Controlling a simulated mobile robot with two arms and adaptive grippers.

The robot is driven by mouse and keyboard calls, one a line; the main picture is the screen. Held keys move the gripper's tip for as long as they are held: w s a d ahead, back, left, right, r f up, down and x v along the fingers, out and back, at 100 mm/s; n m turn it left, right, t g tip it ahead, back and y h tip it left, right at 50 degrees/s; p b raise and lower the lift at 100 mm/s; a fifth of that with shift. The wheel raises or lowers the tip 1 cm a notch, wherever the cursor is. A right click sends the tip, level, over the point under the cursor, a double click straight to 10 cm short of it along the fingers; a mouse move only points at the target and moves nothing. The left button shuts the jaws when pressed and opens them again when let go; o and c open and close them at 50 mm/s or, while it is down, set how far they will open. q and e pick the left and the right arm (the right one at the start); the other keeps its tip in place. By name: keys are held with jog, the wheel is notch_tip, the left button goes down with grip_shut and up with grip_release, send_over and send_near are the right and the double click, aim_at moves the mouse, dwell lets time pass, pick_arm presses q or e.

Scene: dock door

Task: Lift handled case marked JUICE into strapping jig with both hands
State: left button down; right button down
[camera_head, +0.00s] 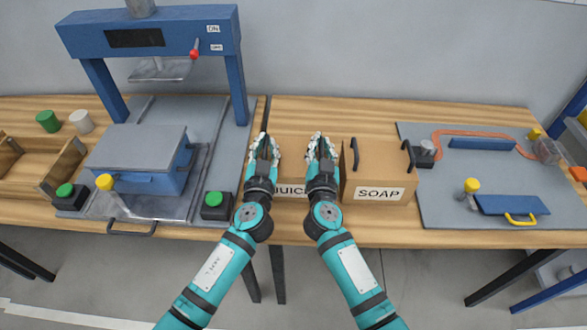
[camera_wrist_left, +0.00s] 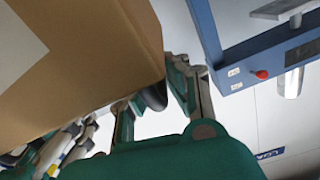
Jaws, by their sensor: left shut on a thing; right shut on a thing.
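The cardboard case marked JUICE (camera_head: 291,150) is between my two grippers near the middle of the bench; my wrists cover part of its label. My left gripper (camera_head: 264,147) is shut at its left side and my right gripper (camera_head: 320,147) is shut at its right side. The handles are mostly hidden by the fingers. In the left wrist view the case (camera_wrist_left: 90,60) shows large, with a dark handle end (camera_wrist_left: 154,97) at the left gripper's fingers. The strapping jig (camera_head: 440,205) appears to be the grey plate at right, with blue blocks and an orange strap (camera_head: 475,133).
A second handled case marked SOAP (camera_head: 378,160) stands close to the right gripper, between it and the grey plate. A yellow-knobbed clamp (camera_head: 471,186) stands on the plate. A blue press (camera_head: 150,35) and a blue box with grey lid (camera_head: 137,147) are at left.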

pick_arm(q)
jog(key=shift+r, duration=0.25)
pick_arm(e)
jog(key=shift+r, duration=0.25)
